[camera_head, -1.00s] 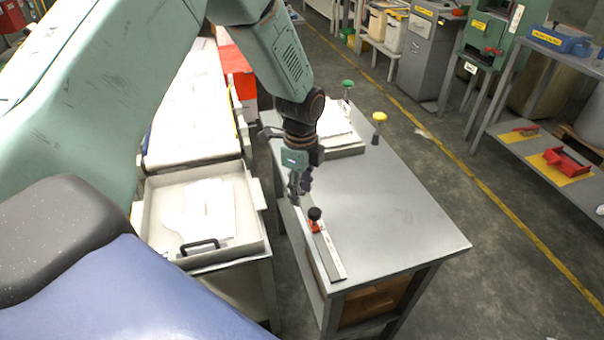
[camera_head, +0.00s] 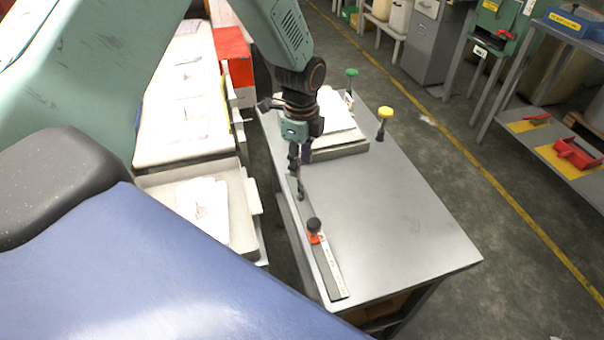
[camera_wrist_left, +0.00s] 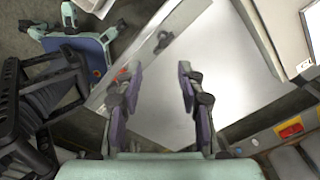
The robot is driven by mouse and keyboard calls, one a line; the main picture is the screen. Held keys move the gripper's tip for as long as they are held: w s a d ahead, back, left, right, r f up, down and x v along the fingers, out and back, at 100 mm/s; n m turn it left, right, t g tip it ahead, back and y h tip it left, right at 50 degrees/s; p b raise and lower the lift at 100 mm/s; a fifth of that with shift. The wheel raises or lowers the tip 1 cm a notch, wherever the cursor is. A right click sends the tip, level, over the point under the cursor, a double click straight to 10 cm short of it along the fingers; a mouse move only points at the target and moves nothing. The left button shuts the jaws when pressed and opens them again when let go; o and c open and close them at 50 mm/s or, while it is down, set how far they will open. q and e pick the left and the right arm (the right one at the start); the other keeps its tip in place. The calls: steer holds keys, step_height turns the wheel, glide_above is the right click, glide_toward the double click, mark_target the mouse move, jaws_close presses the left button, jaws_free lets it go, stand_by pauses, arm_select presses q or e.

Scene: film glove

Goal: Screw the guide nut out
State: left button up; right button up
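A black knob, which looks like the guide nut (camera_head: 314,224), stands on a red-orange block on the guide rail (camera_head: 330,268). The rail lies along the left edge of the grey table (camera_head: 400,220). My left gripper (camera_head: 298,178) hangs over the rail, farther back than the knob and apart from it. In the left wrist view my left gripper (camera_wrist_left: 156,74) is open, with nothing between its fingers. There a small dark part (camera_wrist_left: 163,40) shows on the rail, and a bit of red shows behind the left finger. My right gripper is out of view.
A tray with papers (camera_head: 340,147) sits at the table's back. A green-topped post (camera_head: 351,74) and a yellow-topped post (camera_head: 385,113) stand nearby. An open drawer (camera_head: 245,208) with papers is left of the table. The table's middle and right are clear.

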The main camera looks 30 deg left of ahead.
mark_target(301, 186)
arm_select(q)
steer(key=f, duration=0.1)
steer(key=w+a+f, duration=0.1)
steer(key=shift+w+a+f, duration=0.15)
steer(key=shift+f, duration=0.2)
steer(key=f, duration=0.1)
steer(key=s+d+f, duration=0.1)
steer(key=f, duration=0.1)
steer(key=shift+s, duration=0.1)
steer(key=f, duration=0.2)
steer(key=shift+w+a+f, duration=0.2)
steer(key=shift+w+f, duration=0.1)
steer(key=shift+f, duration=0.05)
steer(key=shift+w+f, duration=0.1)
steer(key=shift+f, duration=0.1)
steer(key=shift+s+d+r, duration=0.2)
steer(key=shift+s+r, duration=0.05)
steer(key=shift+r, duration=0.05)
steer(key=shift+c, duration=0.9)
steer(key=shift+w+a+f, duration=0.15)
steer(key=c, duration=0.4)
jaws_close()
